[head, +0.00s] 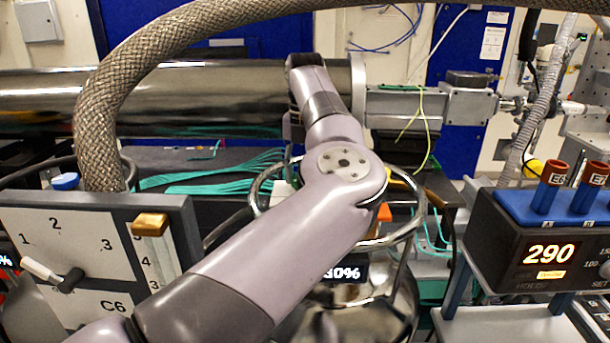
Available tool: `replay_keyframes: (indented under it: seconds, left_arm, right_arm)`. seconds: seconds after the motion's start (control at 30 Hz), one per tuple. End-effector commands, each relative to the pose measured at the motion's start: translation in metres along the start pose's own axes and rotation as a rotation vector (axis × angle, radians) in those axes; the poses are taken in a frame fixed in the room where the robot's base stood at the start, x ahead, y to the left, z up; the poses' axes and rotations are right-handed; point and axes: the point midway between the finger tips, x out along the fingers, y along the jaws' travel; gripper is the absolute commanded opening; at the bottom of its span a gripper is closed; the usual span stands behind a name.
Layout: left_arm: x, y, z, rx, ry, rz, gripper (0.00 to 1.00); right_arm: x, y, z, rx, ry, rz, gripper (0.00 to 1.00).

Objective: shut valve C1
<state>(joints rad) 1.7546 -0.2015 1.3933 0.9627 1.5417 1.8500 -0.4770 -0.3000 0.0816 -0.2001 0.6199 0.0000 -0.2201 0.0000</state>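No label C1 is readable in the head view, so I cannot pick out valve C1 for certain. A metal ring (415,188), like a handwheel or vessel rim, shows on both sides of my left arm, which hides its middle. A shiny metal vessel (375,312) sits below it, with a display (342,273) partly covered by the arm. My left arm reaches up from the lower left. Its gripper (292,122) is in front of the large steel pipe, mostly hidden behind the wrist; its fingers cannot be made out. My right gripper is out of view.
A panel (85,222) marked C6, with a lever and an orange-brown slider, stands at left. A braided hose (103,130) arches overhead. Green cables (225,178) lie behind.

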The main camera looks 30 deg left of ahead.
Motion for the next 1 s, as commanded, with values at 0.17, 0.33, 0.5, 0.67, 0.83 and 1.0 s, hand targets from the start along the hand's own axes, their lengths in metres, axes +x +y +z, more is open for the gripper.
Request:
replay_keyframes:
  seconds: [0.17, 0.33, 0.5, 0.67, 0.83, 1.0]
  left_arm:
    - [-0.0032, 0.0005, 0.0015, 0.000, -0.010, 0.001, 0.22]
    - [-0.0034, 0.0005, 0.0014, -0.001, -0.010, 0.001, 0.53]
    - [-0.0021, 0.0003, 0.0009, -0.001, -0.006, 0.001, 0.64]
    - [-0.0012, 0.0002, 0.0006, -0.001, -0.004, 0.000, 0.70]
    - [-0.0008, 0.0001, 0.0004, -0.001, -0.002, 0.000, 0.70]
    - [-0.0103, 0.0002, 0.0008, -0.001, -0.004, 0.000, 0.70]
  right_arm:
    - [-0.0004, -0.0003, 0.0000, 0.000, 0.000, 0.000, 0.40]
    - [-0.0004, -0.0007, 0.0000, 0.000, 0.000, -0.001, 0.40]
    - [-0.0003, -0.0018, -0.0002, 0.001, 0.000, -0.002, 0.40]
    - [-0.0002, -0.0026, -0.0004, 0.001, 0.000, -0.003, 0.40]
    - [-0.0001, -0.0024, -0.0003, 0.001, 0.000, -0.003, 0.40]
    - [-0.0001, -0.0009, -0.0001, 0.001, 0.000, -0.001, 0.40]
